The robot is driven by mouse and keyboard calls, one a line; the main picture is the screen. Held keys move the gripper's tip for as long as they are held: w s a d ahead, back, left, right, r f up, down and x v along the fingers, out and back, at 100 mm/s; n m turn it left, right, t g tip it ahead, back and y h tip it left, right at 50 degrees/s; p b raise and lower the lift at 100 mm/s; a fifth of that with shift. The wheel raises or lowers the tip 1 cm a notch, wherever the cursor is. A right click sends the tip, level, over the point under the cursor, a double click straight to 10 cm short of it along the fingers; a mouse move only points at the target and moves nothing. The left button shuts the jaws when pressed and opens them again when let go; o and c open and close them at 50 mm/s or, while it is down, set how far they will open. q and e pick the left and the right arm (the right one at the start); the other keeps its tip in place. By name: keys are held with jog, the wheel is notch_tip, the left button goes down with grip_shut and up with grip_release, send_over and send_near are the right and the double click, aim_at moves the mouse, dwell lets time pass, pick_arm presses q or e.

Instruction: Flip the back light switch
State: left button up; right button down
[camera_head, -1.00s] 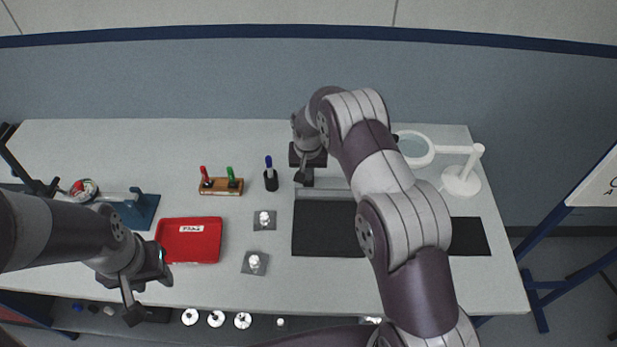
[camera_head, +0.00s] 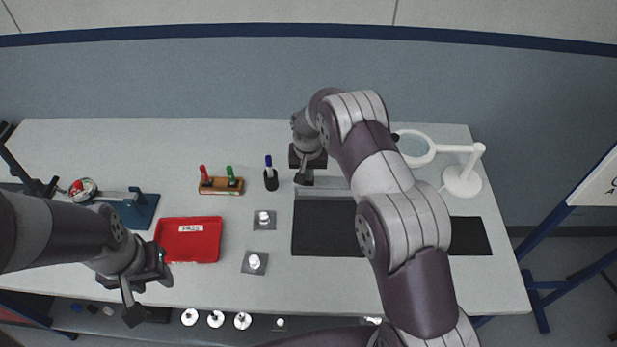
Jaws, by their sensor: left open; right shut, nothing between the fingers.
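A flat black panel (camera_head: 325,230) lies on the table, with a grey strip (camera_head: 325,193) along its back edge. My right arm covers its middle. My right gripper (camera_head: 304,179) is shut and empty, pointing down just behind the panel's back left corner. I cannot make out a switch; one near the fingertips would be too small or hidden. I cannot tell whether the fingers touch anything. My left gripper (camera_head: 150,297) is open and empty at the table's front left edge, in front of the red tray.
The red tray (camera_head: 161,257) and two grey plates with white parts (camera_head: 244,269) (camera_head: 255,225) lie left of the panel. A marker rack (camera_head: 220,187) and a dark pen holder (camera_head: 271,183) stand behind. A white magnifier lamp (camera_head: 461,182) stands right. A blue-based fixture (camera_head: 142,212) is left.

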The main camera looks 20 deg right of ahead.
jog(key=shift+f+b, duration=0.4)
jog(key=shift+f, duration=0.15)
jog(key=shift+r, duration=0.1)
jog(key=shift+r+p, duration=0.5)
jog(key=shift+r, duration=0.1)
notch_tip(320, 180, up, 6)
jog(key=p, duration=0.3)
jog(key=shift+f, duration=0.1)
